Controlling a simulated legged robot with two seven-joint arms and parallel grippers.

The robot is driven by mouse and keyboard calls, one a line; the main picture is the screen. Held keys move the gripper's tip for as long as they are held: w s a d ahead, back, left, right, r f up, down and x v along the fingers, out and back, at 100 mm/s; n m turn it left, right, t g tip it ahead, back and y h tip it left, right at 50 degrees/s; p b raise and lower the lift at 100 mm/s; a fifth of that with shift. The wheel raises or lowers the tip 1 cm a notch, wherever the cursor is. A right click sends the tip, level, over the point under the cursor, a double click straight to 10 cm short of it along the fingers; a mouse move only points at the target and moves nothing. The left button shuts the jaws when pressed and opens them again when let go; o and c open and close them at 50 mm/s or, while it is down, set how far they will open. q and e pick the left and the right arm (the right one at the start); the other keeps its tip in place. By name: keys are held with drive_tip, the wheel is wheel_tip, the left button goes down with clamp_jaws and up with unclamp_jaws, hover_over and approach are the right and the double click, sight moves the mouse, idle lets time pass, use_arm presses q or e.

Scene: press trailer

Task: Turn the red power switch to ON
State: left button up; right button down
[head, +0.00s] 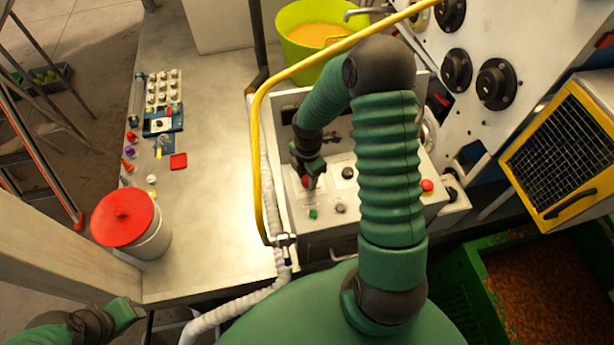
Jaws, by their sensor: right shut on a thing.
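The white control panel (328,218) sits in the middle of the head view, with a green button, dark knobs and a red button on it. My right gripper (308,182) reaches down to the panel's left part. It is shut on the red power switch (305,181), of which only a small red bit shows between the fingers. Whether the switch points to ON or OFF cannot be read. My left gripper (126,312) is at the bottom left, away from the panel, and its jaws are not clear.
A pot with a red lid (128,225) stands on the bench (215,190) at left. A yellow-framed grille (560,150) and a green crate (470,290) are at right. The middle of the bench is clear.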

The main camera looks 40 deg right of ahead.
drive_tip(key=shift+d, duration=0.4)
use_arm(q)
drive_tip(key=shift+w+d, duration=0.1)
drive_tip(key=shift+d, duration=0.15)
use_arm(e)
drive_tip(key=shift+a, duration=0.25)
